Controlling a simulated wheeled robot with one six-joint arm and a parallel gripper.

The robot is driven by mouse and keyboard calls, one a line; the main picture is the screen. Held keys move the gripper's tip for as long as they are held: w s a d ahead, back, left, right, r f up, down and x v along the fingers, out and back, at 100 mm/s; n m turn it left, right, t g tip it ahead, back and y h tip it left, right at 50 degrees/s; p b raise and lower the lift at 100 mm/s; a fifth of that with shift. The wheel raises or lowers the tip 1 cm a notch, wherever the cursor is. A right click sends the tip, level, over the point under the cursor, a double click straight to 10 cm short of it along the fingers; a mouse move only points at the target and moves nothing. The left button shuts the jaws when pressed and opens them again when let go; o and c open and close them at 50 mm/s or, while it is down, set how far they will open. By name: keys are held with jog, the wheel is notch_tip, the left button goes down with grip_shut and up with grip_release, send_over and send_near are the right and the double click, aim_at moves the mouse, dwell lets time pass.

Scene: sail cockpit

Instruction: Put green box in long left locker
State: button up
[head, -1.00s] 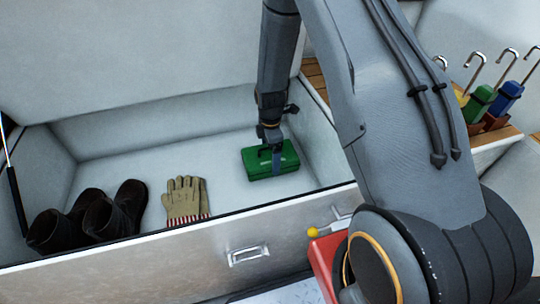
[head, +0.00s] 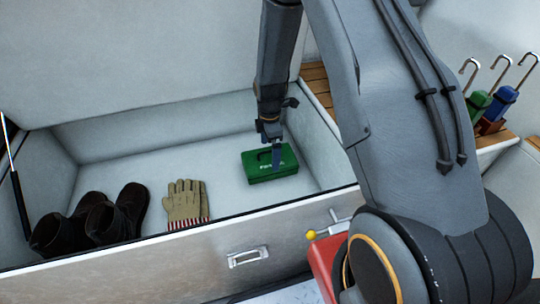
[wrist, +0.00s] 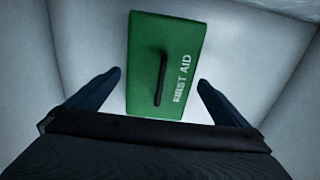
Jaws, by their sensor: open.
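The green box (head: 270,164) lies on the floor of the open locker (head: 150,165), near its right end. In the wrist view the green box (wrist: 165,62) shows a dark handle and the words FIRST AID. My gripper (head: 274,160) is over the box in the head view. In the wrist view my gripper (wrist: 159,78) is open, with one finger on each side of the box's near end and a gap on both sides. The locker floor shows around the box.
The raised lid (head: 140,60) stands behind. A latch (head: 247,257) is on the front wall. Green and blue handled tools (head: 495,103) stand at the right.

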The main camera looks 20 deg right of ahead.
notch_tip(320, 180, up, 8)
jog(key=shift+f+p, duration=0.1)
jog(key=shift+p, duration=0.85)
jog(key=s+a+r+m, duration=0.5)
jog(key=s+a+r, duration=0.6)
jog(key=a+r, duration=0.25)
jog(key=s+a+r+m, duration=0.1)
jog(key=s+r+m, duration=0.2)
jog(key=s, duration=0.6)
jog(key=s+a+r+m, duration=0.2)
jog(key=s+r+m, duration=0.2)
jog(key=s, duration=0.6)
jog(key=shift+s+a+r+y, duration=0.2)
jog(key=shift+a+r+y, duration=0.1)
jog(key=shift+r, duration=0.45)
jog(key=d+r+m+p, duration=0.6)
jog(key=d+r+p, duration=1)
jog(key=r+p, duration=0.5)
jog(key=p, duration=0.4)
jog(key=shift+s+d+r, duration=0.15)
jog(key=shift+s+d, duration=0.25)
